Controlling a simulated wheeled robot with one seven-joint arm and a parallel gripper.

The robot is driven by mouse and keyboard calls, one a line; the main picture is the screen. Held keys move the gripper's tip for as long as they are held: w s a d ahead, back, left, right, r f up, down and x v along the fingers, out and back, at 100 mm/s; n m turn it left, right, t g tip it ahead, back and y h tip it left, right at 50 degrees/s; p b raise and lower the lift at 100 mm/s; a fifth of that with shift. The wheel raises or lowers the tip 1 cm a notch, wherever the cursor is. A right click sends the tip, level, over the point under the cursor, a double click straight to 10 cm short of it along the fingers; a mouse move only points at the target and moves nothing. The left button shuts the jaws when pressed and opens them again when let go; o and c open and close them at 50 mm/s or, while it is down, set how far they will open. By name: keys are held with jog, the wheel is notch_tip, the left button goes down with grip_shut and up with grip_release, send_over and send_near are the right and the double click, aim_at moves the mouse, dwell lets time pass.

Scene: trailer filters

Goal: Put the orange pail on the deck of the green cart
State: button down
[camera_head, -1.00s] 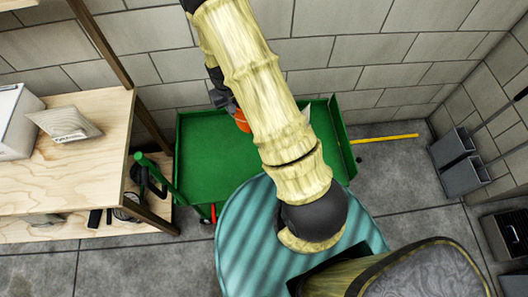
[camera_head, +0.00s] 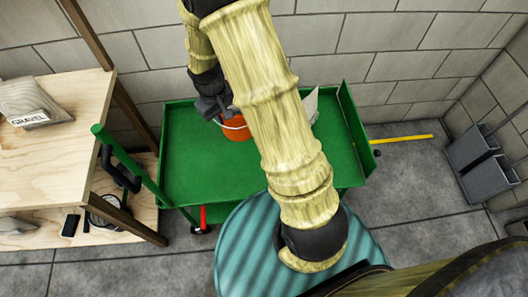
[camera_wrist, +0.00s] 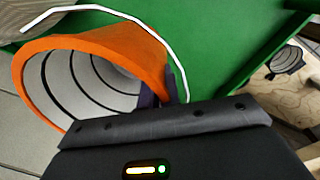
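The orange pail (camera_head: 235,130) shows over the left-middle part of the green cart's deck (camera_head: 190,165), partly hidden behind my arm. In the wrist view the pail (camera_wrist: 120,38) has its open mouth facing left, with a white wire handle and a ribbed grey inside. My gripper (camera_head: 214,106) is at the pail's upper left side. In the wrist view its dark fingers (camera_wrist: 161,92) are on either side of the pail's wall near the rim, shut on it. I cannot tell whether the pail's base touches the deck.
A white object (camera_head: 311,103) is on the cart's right part, half hidden by my arm. The cart's green handle post (camera_head: 140,170) rises at its left. A wooden shelf (camera_head: 75,100) with a gravel bag (camera_head: 28,105) stands left. A block wall is behind.

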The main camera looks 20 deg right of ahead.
aim_at(228, 136)
dwell(0.3)
jog(key=shift+f+b, duration=0.55)
jog(key=shift+f, duration=2.75)
jog(key=shift+f+b, duration=0.35)
jog(key=shift+f, duration=1.4)
jog(key=shift+f, duration=0.15)
jog(key=c, duration=1.6)
grip_release()
